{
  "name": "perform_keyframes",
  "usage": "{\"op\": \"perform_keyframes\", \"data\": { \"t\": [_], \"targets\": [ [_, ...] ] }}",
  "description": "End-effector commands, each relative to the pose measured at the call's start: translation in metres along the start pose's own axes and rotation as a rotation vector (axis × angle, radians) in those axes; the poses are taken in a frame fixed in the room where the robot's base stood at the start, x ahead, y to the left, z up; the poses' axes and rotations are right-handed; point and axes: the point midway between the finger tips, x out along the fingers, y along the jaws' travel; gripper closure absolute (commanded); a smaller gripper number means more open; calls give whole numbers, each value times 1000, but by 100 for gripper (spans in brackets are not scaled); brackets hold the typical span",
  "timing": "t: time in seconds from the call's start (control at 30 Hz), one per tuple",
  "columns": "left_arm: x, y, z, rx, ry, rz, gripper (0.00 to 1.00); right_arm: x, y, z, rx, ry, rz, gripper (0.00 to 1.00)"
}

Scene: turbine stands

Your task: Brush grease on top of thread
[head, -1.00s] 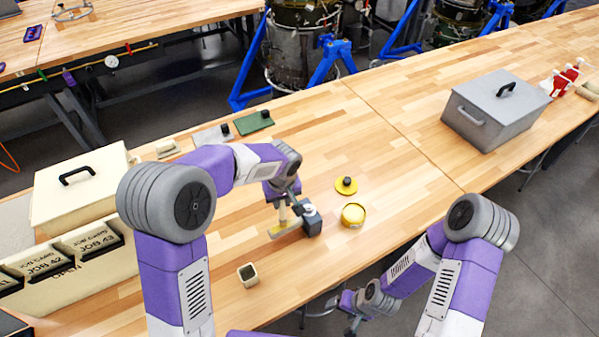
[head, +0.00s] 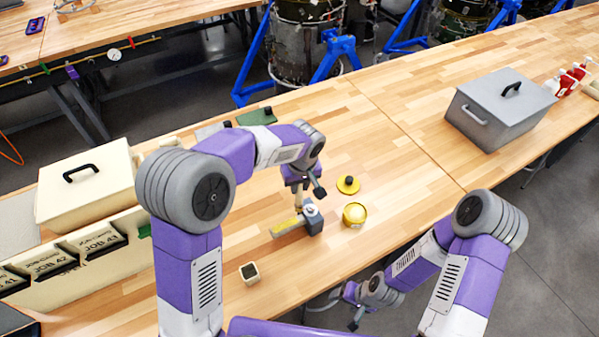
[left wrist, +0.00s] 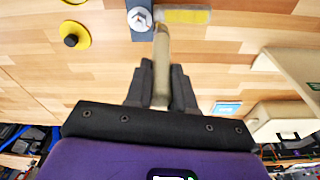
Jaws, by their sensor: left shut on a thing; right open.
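My left gripper (head: 298,188) is shut on a pale-handled brush (left wrist: 160,68), which points down from the fingers. A dark grey block (head: 314,224) lies on the bench below, with a light round metal piece and a threaded end (left wrist: 140,19) on top. The brush's lower end is right beside this threaded end in the left wrist view; I cannot tell whether they touch. A yellow open tin (head: 355,216) stands right of the block, and its yellow lid (head: 348,184) with a black knob lies behind it. My right gripper (head: 356,318) is open and empty, low beyond the bench's front edge.
A yellow-topped strip (head: 287,227) extends left from the block. A small square cup (head: 250,273) stands nearer the front edge. A cream case (head: 84,180) and job bins (head: 75,250) are at left, a grey lidded box (head: 500,110) at right.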

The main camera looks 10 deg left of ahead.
Motion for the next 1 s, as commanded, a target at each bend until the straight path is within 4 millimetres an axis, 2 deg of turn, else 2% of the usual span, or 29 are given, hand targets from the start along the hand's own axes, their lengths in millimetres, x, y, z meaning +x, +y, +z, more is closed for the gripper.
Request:
{"op": "perform_keyframes", "data": {
  "t": [0.1, 0.37, 1.0],
  "targets": [
    [-14, 0, -2, -1, 0, 1, 100, -9, -3, 0, 0, 0, 0, 29],
    [-32, -1, -5, -2, 0, 0, 100, -20, -8, 1, 0, 0, 0, 29],
    [-33, -1, -5, -2, 0, 0, 100, -20, -8, 1, 0, 0, 0, 29]
  ]
}}
